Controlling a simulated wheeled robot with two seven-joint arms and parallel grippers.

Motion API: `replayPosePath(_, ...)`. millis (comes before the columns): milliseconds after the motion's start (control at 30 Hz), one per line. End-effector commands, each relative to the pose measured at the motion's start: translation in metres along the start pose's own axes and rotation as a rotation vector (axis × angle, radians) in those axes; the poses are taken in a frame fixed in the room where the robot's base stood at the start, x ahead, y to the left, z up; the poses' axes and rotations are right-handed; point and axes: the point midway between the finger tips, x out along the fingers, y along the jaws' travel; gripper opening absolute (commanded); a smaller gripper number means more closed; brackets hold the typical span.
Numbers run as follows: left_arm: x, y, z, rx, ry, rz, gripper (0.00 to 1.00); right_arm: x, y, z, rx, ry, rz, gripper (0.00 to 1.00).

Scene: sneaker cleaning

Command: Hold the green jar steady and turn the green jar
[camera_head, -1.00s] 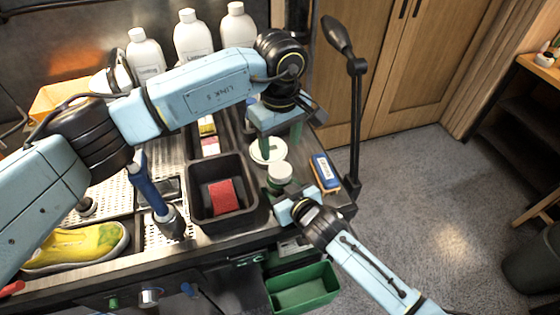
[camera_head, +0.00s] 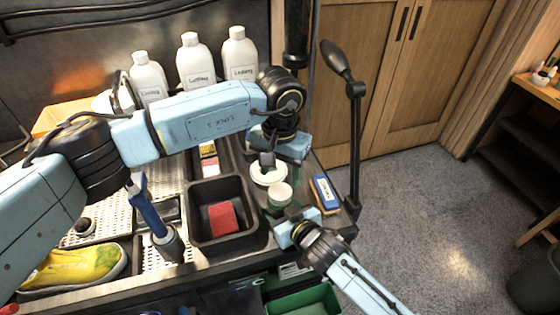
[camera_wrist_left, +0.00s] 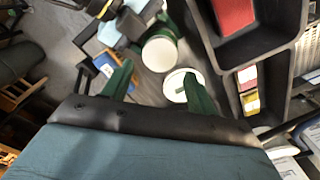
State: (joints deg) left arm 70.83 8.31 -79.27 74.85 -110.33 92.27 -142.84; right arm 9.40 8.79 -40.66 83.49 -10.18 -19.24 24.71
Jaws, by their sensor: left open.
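The green jar (camera_head: 279,195), with a pale round top, stands upright near the right end of the bench. It also shows in the left wrist view (camera_wrist_left: 160,50). My left gripper (camera_head: 268,166) is open above and behind the jar, over a white round piece (camera_head: 270,176). In the left wrist view its two green fingers (camera_wrist_left: 158,88) are apart with nothing gripped; the jar is beyond them. My right gripper (camera_head: 288,218) is at the jar's front side, close to its lower part. Its fingers are mostly hidden, so I cannot tell whether they grip the jar.
A black bin (camera_head: 222,247) with a red block (camera_head: 222,217) is left of the jar. A blue and yellow brush (camera_head: 325,193) and a black lamp (camera_head: 354,150) stand to the right. A yellow sneaker (camera_head: 75,267) lies at left. White bottles (camera_head: 196,65) line the back.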

Motion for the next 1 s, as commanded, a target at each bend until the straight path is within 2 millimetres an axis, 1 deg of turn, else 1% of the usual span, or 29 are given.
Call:
replayPosePath(33, 0.010, 0.001, 0.001, -0.002, -0.003, 0.002, 0.58, 0.000, 0.000, 0.001, -0.001, -0.001, 0.000, 0.00)
replayPosePath(100, 0.021, 0.001, 0.001, -0.003, -0.003, 0.001, 0.58, 0.000, 0.000, 0.001, 0.000, -0.002, 0.001, 0.00)
replayPosePath(300, 0.046, 0.000, 0.000, -0.003, -0.002, 0.001, 0.58, 0.000, 0.000, 0.001, -0.001, -0.002, 0.001, 0.00)
replayPosePath(467, 0.054, 0.000, 0.000, -0.003, 0.000, 0.001, 0.58, 0.000, 0.000, 0.001, -0.001, -0.002, 0.001, 0.00)
replayPosePath(700, 0.055, 0.000, 0.000, -0.003, 0.001, 0.000, 0.58, 0.000, 0.000, 0.001, -0.001, -0.002, 0.001, 0.00)
replayPosePath(733, 0.055, 0.000, 0.000, -0.003, 0.000, 0.000, 0.57, 0.000, 0.000, 0.001, -0.001, -0.002, 0.001, 0.00)
replayPosePath(767, 0.055, 0.000, 0.000, -0.003, 0.000, 0.000, 0.53, 0.000, 0.000, 0.001, -0.001, -0.002, 0.001, 0.00)
replayPosePath(1000, 0.055, 0.000, 0.000, -0.003, 0.000, 0.000, 0.22, 0.000, 0.000, 0.001, 0.000, -0.002, 0.001, 0.00)
